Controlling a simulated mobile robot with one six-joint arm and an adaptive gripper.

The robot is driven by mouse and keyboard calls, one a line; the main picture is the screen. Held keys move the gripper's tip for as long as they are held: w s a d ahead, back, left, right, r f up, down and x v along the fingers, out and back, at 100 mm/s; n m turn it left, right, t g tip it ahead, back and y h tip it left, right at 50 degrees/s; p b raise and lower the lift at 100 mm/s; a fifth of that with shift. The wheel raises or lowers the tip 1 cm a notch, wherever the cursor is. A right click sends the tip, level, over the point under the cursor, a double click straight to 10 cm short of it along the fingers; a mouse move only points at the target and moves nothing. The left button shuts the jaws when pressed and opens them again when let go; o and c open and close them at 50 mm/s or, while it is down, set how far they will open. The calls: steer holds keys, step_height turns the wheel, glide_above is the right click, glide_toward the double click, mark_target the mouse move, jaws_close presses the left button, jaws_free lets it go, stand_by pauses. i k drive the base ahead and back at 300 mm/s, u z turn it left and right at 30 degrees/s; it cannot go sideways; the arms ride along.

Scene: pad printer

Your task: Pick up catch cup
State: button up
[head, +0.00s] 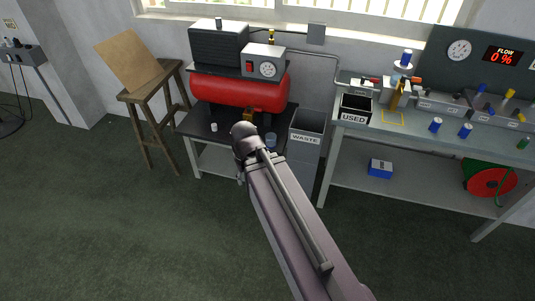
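I cannot tell for sure which thing is the catch cup. A small white cup-like piece (214,127) stands on the dark top of the low table (190,125) below the red tank. A small bluish round piece (271,139) is at that table's right side, close to the waste bin. My arm reaches up from the bottom of the head view to a dark rounded joint in front of this table and covers part of it. My gripper does not show; the arm may hide it.
A red tank (240,93) fills the table's back. A grey waste bin (305,128) stands right of it. The workbench (440,139) at right holds a black used box (355,108) and several small bottles. A wooden stool (150,95) stands left. The floor in front is clear.

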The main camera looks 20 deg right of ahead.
mark_target(270, 138)
steer(key=u, duration=0.2)
steer(key=k, duration=0.55)
steer(key=z, duration=1.3)
steer(key=i, duration=1.3)
steer(key=z, duration=0.05)
